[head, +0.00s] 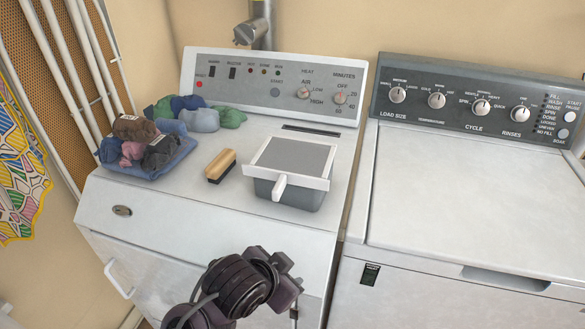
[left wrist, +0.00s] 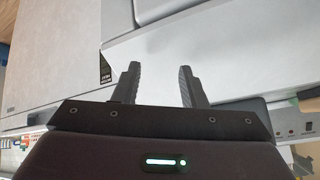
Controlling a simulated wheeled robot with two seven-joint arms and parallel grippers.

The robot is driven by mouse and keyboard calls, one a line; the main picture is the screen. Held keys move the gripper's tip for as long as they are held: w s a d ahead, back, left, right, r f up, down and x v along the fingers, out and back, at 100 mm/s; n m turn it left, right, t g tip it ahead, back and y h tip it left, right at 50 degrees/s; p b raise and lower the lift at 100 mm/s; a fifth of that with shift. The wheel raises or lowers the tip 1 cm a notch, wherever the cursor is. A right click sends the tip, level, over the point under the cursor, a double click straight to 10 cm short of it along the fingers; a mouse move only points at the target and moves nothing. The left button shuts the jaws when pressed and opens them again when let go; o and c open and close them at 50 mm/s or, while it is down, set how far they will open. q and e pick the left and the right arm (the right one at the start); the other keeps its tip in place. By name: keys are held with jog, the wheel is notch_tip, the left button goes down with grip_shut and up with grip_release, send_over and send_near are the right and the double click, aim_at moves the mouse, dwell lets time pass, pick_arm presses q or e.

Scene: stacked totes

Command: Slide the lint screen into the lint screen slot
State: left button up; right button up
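The lint screen (head: 290,158), a grey mesh in a white frame with a white handle (head: 280,187), lies on top of a grey bin (head: 290,195) on the dryer top. The lint screen slot (head: 310,131) is a dark narrow opening behind it, below the control panel. My left gripper (head: 287,285) is in front of the dryer, below the top's front edge and well apart from the screen. In the left wrist view its two fingers (left wrist: 160,82) are spread with nothing between them. The right gripper is not in view.
A wooden brush (head: 220,166) lies left of the bin. Folded and rolled clothes (head: 150,145) sit at the dryer's left. The washer (head: 470,205) stands close on the right. A drying rack (head: 60,80) and a patterned cloth (head: 18,185) are at the far left.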

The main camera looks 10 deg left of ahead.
pick_arm(q)
jog(key=w+d+r+m+t+h, duration=0.4)
jog(key=d+r+m+h, duration=0.2)
jog(key=d+r+m, duration=0.6)
jog(key=s+d+r+m+g+h, duration=0.25)
jog(key=d+r+m, duration=0.25)
jog(key=d, duration=0.5)
jog(key=m+g+y, duration=0.5)
jog(key=m+y, duration=0.6)
jog(key=m, duration=0.2)
send_near(279, 182)
notch_tip(279, 182, down, 2)
jog(key=shift+h, duration=0.25)
jog(key=x, duration=0.2)
jog(key=p+x, duration=0.1)
jog(key=x, duration=0.4)
jog(key=shift+w+a+f, duration=0.1)
jog(key=shift+w+a, duration=0.1)
jog(key=shift+w, duration=0.25)
jog(key=shift+t, duration=0.25)
grip_shut()
